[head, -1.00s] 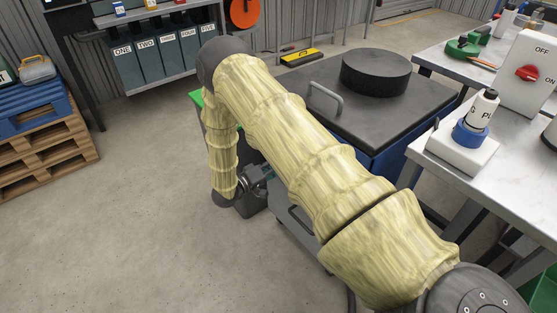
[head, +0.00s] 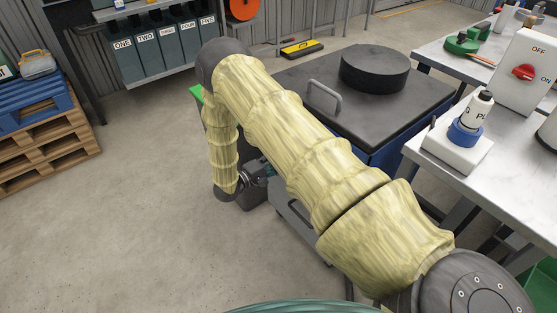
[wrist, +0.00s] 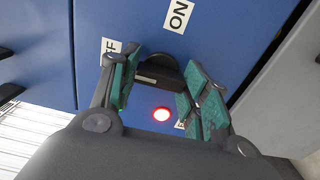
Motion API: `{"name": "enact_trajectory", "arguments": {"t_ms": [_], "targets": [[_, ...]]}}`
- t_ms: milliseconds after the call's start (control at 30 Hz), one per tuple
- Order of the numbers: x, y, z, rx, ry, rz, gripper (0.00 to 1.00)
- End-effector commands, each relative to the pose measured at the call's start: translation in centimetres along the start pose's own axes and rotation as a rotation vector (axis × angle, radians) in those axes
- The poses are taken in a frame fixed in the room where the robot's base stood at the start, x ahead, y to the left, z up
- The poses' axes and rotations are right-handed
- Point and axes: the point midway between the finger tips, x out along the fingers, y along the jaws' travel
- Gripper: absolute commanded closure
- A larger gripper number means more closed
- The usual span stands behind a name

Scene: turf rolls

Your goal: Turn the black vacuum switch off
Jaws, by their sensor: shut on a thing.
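The black vacuum switch (wrist: 158,66) is on a blue panel (wrist: 235,35) in the wrist view. A white ON label (wrist: 179,15) is above it and a partly covered label (wrist: 112,46), probably OFF, is at upper left. My gripper (wrist: 160,74) has its green-padded fingers on both sides of the switch and is shut on it. The fingers hide part of the switch, and its exact pointing direction is hard to tell. A red lamp (wrist: 161,114) glows below it. In the head view my gripper (head: 262,170) is mostly hidden behind my arm; the switch does not show.
A dark-topped blue cabinet (head: 300,85) with a handle and black disc stands behind my arm. At right, a metal table (head: 515,170) holds a white box with a red switch (head: 523,72). Open floor (head: 120,240) lies at left. A green curved thing (head: 305,307) shows at the bottom edge.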

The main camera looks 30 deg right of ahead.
Motion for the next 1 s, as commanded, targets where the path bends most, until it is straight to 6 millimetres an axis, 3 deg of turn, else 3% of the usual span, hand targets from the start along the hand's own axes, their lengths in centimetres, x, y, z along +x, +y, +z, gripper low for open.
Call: {"name": "enact_trajectory", "arguments": {"t_ms": [233, 267, 367, 767, 1000], "targets": [[-0.1, -0.1, 0.0, 0.000, 0.001, -0.001, 0.78], [-0.1, -0.1, 0.0, 0.000, 0.001, -0.001, 0.50], [-0.1, -0.1, 0.0, 0.000, 0.001, -0.001, 0.32], [-0.3, 0.0, 0.0, 0.001, 0.001, 0.000, 0.32], [-3.3, -0.1, 0.0, 0.000, 0.002, -0.001, 0.32]]}}
